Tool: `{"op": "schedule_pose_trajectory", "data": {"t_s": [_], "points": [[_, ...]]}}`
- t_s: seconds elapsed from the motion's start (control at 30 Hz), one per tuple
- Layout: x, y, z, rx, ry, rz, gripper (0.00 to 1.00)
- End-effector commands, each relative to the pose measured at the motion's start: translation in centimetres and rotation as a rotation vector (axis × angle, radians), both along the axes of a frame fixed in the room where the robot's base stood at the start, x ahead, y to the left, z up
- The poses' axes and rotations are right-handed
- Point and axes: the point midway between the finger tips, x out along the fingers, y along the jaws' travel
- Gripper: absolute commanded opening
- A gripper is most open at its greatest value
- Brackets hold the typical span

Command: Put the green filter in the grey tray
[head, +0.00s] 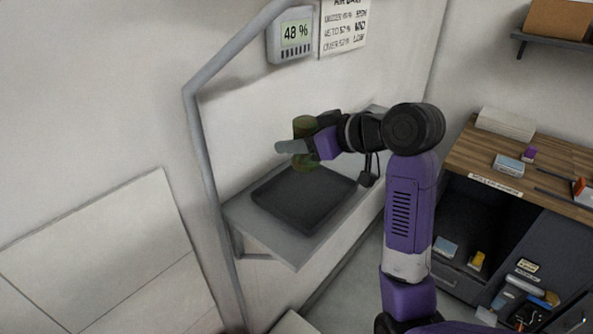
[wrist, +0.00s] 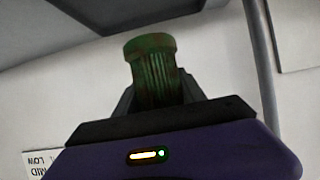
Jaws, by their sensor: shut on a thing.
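My gripper (head: 308,144) is shut on the green filter (head: 304,126), a ribbed cylinder held roughly upright in the head view. Fingers cross its middle and hide part of it. In the wrist view the green filter (wrist: 151,68) stands between the dark fingers of my gripper (wrist: 157,98). The grey tray (head: 302,200) is a dark, shallow, square tray on a wall shelf. It looks empty where I see it. The filter is above the tray's far side, apparently clear of it; the exact height is hard to tell.
A grey shelf (head: 240,215) carries the tray, with a slanted grey post (head: 204,150) at its left. A display reading 48 % (head: 296,33) and a sign (head: 341,27) hang above. A wooden-topped bench (head: 480,158) with small items stands at right.

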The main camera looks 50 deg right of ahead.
Motion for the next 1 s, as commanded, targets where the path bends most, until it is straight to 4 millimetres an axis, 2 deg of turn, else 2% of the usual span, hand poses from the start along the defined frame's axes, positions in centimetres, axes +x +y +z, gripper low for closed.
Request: {"op": "schedule_pose_trajectory", "data": {"t_s": [0.03, 0.1, 0.37, 0.6, 1.0], "points": [[0.0, 0.0, -1.3, 0.005, 0.004, -0.001, 0.01], [0.0, 0.0, -2.4, 0.004, 0.003, -0.001, 0.01], [0.0, 0.0, -4.3, 0.001, -0.001, 0.000, 0.01], [0.0, 0.0, -7.3, 0.002, 0.002, 0.000, 0.01], [0.0, 0.0, -8.1, 0.000, -0.001, 0.000, 0.01]]}}
